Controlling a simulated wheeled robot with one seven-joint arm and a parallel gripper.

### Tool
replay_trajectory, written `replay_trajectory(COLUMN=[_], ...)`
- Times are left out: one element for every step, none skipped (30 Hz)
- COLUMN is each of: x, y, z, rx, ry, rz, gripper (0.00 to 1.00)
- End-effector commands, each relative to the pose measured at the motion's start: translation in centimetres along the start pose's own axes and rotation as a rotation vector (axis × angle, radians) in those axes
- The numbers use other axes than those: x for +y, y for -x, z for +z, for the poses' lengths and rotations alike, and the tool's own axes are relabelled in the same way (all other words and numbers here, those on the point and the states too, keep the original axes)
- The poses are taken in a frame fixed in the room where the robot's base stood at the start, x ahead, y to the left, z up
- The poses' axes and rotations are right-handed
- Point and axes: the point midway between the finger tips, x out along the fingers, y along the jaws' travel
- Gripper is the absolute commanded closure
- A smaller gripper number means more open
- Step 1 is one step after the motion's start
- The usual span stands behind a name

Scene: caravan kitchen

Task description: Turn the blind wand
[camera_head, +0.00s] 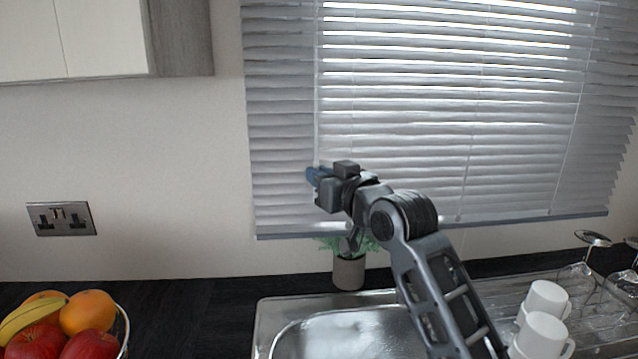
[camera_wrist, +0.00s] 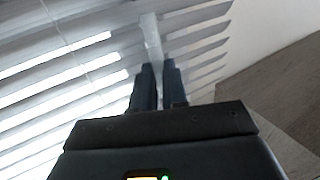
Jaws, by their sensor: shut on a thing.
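The blind wand (camera_head: 316,90) is a thin pale rod hanging down in front of the left part of the white slatted blind (camera_head: 450,130). My gripper (camera_head: 312,175) is at the lower part of the wand, in front of the slats. In the wrist view the wand (camera_wrist: 152,40) runs down to between the two dark fingers of my gripper (camera_wrist: 160,85), which are close together on it. The part of the wand between the fingers is hidden. The blind's slats (camera_wrist: 70,75) look tilted, with bright light coming through some gaps.
Below the blind are a sink (camera_head: 340,335) and a potted plant (camera_head: 349,270). White mugs (camera_head: 545,300) and glasses (camera_head: 590,245) stand on the drainer at right. A fruit bowl (camera_head: 123,335) is at lower left. A wall cupboard (camera_head: 105,40) hangs at upper left.

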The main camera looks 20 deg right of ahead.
Motion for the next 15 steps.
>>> replay_trajectory(x=[0.30,0.34,0.36,0.36,0.41,0.43,0.43,0.43,0.46,0.50,0.51,0.51,0.50,0.50,0.47], y=[0.02,0.02,0.00,0.00,0.00,-0.01,-0.02,-0.04,-0.05,-0.06,-0.06,-0.06,-0.07,-0.08,-0.08], z=[0.50,0.52,0.53,0.55,0.57,0.56,0.58,0.60,0.57,0.58,0.59,0.55,0.49,0.48,0.48], rx=[0.001,0.000,0.000,0.000,0.000,-0.001,-0.001,-0.002,-0.002,-0.003,-0.004,-0.003,-0.003,-0.003,-0.004], ry=[0.001,0.000,0.001,0.001,0.001,0.000,0.001,0.000,0.000,0.000,0.000,0.000,0.000,-0.001,-0.001], rz=[-0.026,-0.045,-0.070,-0.087,-0.104,-0.126,-0.142,-0.157,-0.176,-0.188,-0.201,-0.216,-0.227,-0.237,-0.249], gripper=[1.00,1.00,1.00,1.00,1.00,1.00,1.00,1.00,1.00,1.00,1.00,1.00,1.00,1.00,1.00])
